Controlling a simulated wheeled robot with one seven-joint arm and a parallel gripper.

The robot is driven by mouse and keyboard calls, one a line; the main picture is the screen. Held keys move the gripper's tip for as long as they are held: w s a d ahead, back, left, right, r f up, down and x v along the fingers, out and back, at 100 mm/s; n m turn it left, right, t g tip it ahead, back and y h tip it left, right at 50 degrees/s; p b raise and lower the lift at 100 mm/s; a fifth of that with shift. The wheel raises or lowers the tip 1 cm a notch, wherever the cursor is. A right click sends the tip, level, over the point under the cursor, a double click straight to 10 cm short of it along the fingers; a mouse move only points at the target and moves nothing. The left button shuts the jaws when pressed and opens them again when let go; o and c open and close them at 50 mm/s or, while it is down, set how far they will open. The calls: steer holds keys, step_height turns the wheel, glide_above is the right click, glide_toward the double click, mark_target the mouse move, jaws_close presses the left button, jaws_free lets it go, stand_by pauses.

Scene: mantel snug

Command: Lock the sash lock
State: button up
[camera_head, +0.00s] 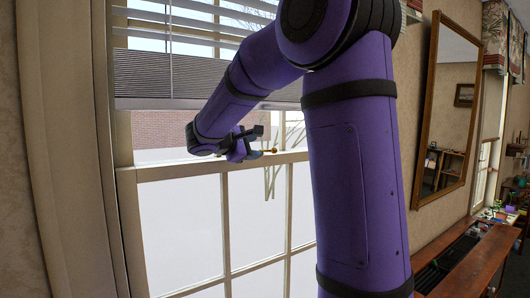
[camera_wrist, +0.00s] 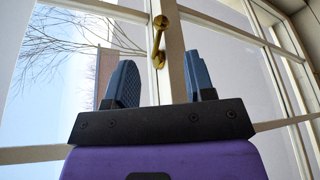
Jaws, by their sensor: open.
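The brass sash lock (camera_wrist: 160,22) is on the window's pale meeting rail. In the wrist view it has a round boss at the top and a lever extending down the picture from it. A small part of the brass lock (camera_head: 272,150) shows in the head view, just right of my gripper (camera_head: 254,142). In the wrist view my gripper (camera_wrist: 160,78) is open and its two blue-grey fingers stand apart. The lever appears between them, near the fingertips. I see nothing held. I cannot tell whether the fingers touch the lever.
The window (camera_head: 195,170) has pale glazing bars, and a partly raised blind (camera_head: 165,75) hangs above the rail. A wood-framed mirror (camera_head: 432,110) is on the right wall, with a dark reddish wooden surface (camera_head: 470,262) below it. My purple arm covers much of the head view's middle.

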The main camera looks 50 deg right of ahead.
mark_target(272, 150)
steer(key=x, duration=1)
steer(key=shift+s+d+f, duration=0.1)
steer(key=shift+d, duration=0.05)
steer(key=shift+c, duration=0.2)
steer(key=c, duration=0.8)
steer(key=shift+d+n+t, duration=0.35)
steer(key=shift+n+t, duration=0.35)
steer(key=shift+t, duration=0.3)
steer(key=shift+c, duration=0.3)
steer(key=o, duration=0.9)
steer(key=v, duration=1)
steer(key=shift+a, duration=0.4)
